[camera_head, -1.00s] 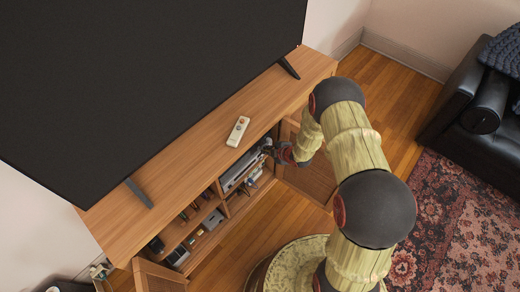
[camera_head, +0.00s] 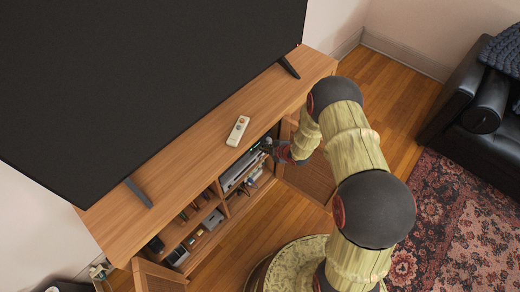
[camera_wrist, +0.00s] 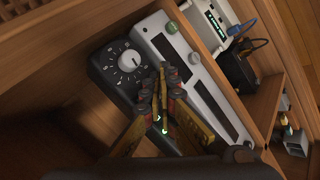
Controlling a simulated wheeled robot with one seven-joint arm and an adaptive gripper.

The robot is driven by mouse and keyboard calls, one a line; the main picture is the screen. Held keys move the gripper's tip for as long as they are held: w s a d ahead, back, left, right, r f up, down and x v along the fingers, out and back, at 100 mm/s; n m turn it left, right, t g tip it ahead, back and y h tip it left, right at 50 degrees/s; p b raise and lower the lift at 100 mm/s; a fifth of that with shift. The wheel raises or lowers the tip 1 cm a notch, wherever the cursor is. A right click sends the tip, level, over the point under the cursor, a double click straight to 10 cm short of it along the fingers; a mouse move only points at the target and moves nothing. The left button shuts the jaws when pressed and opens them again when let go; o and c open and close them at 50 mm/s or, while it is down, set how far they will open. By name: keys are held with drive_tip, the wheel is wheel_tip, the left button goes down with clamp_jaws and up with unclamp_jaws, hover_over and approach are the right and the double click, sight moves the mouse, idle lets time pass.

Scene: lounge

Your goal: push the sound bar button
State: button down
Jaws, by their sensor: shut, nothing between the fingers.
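A long pale grey device, which looks like the sound bar (camera_wrist: 220,109), lies tilted across the wrist view inside the cabinet. It has a green round button (camera_wrist: 172,27) at its upper end and a pale round button (camera_wrist: 193,58) further down. In the head view the sound bar (camera_head: 232,177) shows on the cabinet's upper shelf. My gripper (camera_wrist: 163,70) is shut and empty. In the wrist view its fingertips overlap the border between the sound bar and a black box; I cannot tell whether they touch. In the head view my gripper (camera_head: 267,147) is at the cabinet opening.
The black box with a white-marked knob (camera_wrist: 130,60) lies beside the sound bar. A white router-like box (camera_wrist: 208,22) and dark cabled devices (camera_wrist: 238,66) are beyond it. The open cabinet door (camera_head: 310,178) stands beside my arm. A remote (camera_head: 238,130) lies on the cabinet top (camera_head: 190,150).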

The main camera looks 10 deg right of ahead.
idle(0.4)
drive_tip(key=shift+s+d, duration=0.25)
drive_tip(key=shift+s, duration=0.15)
drive_tip(key=s+d, duration=0.1)
drive_tip(key=s, duration=0.1)
drive_tip(key=s+d, duration=0.2)
drive_tip(key=shift+s+d+p, duration=0.3)
drive_tip(key=shift+s+p, duration=0.1)
idle(0.6)
